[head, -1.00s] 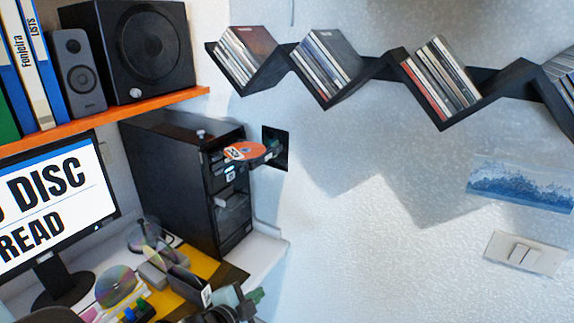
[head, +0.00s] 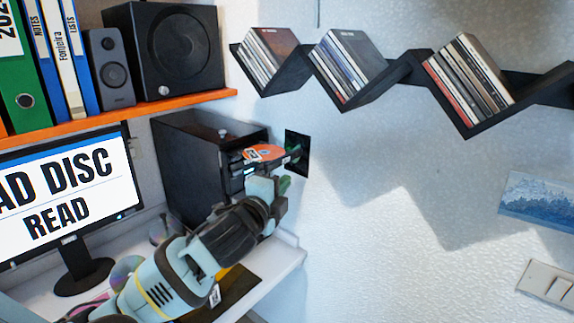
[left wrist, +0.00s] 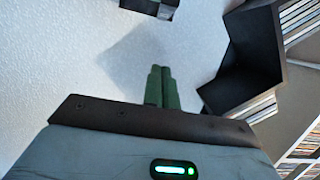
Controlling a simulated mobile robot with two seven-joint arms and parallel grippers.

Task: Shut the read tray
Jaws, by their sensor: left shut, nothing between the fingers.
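The black disc computer tower (head: 205,160) stands on the desk in the head view. Its read tray (head: 290,153) sticks out at the upper front, with an orange disc (head: 265,152) on it. My left gripper (head: 283,190) is raised just below and in front of the tray. Its arm hides the lower tower front. Whether it touches the tray I cannot tell. In the left wrist view, its green fingers (left wrist: 161,87) are together and empty, against the white wall. My right gripper is out of view.
A monitor (head: 65,195) reading "READ" stands left of the tower. An orange shelf (head: 150,108) with speakers and binders is above. A black zigzag wall shelf (head: 390,72) holds discs at the upper right.

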